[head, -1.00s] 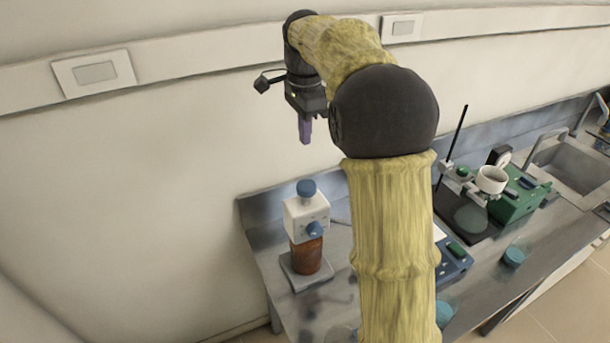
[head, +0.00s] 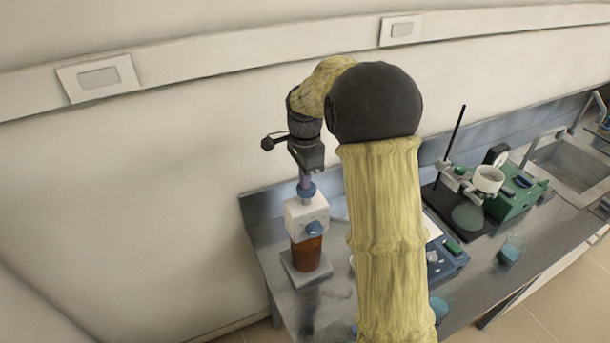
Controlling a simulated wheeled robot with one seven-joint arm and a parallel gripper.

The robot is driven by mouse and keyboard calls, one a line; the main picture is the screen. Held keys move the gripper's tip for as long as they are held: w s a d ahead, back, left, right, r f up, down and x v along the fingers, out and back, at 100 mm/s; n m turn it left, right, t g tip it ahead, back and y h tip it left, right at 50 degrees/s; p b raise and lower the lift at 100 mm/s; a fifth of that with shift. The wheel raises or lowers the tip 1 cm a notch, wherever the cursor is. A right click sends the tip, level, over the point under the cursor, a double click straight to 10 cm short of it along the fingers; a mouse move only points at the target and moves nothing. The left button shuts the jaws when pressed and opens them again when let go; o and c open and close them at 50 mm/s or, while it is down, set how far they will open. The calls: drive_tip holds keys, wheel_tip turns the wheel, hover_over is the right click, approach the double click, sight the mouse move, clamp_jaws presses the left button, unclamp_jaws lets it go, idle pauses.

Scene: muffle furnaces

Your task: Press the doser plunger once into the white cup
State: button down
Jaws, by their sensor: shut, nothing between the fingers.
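The doser has a white head (head: 297,218) on an amber bottle (head: 306,256), standing upright on a grey base at the left end of the bench. Its blue plunger knob (head: 306,191) is on top, and a second blue knob is on its front. A white cup-like vessel (head: 488,180) is far to the right, by the stand and green device, away from the doser.
The steel bench (head: 285,296) runs to the right, with a blue device (head: 446,262), a stand with a dark rod (head: 454,140), a green device (head: 517,200) and a beaker of blue liquid (head: 510,252). A sink (head: 570,165) is at the far right. My arm hides the bench's middle.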

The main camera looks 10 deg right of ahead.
sight(305, 191)
wheel_tip(305, 191, down, 4)
drive_tip(key=shift+r+b, duration=0.15)
drive_tip(key=shift+b, duration=1)
drive_tip(key=shift+s, duration=0.15)
drive_tip(key=shift+f, duration=0.25)
drive_tip(key=shift+r+p, duration=0.65)
drive_tip(key=shift+r, duration=0.1)
wheel_tip(305, 191, up, 4)
drive_tip(key=shift+f+p, duration=0.2)
drive_tip(key=shift+p, duration=0.95)
wheel_tip(305, 191, up, 10)
drive_tip(key=b, duration=0.2)
drive_tip(key=shift+f+b, duration=0.15)
drive_tip(key=shift+b, duration=0.15)
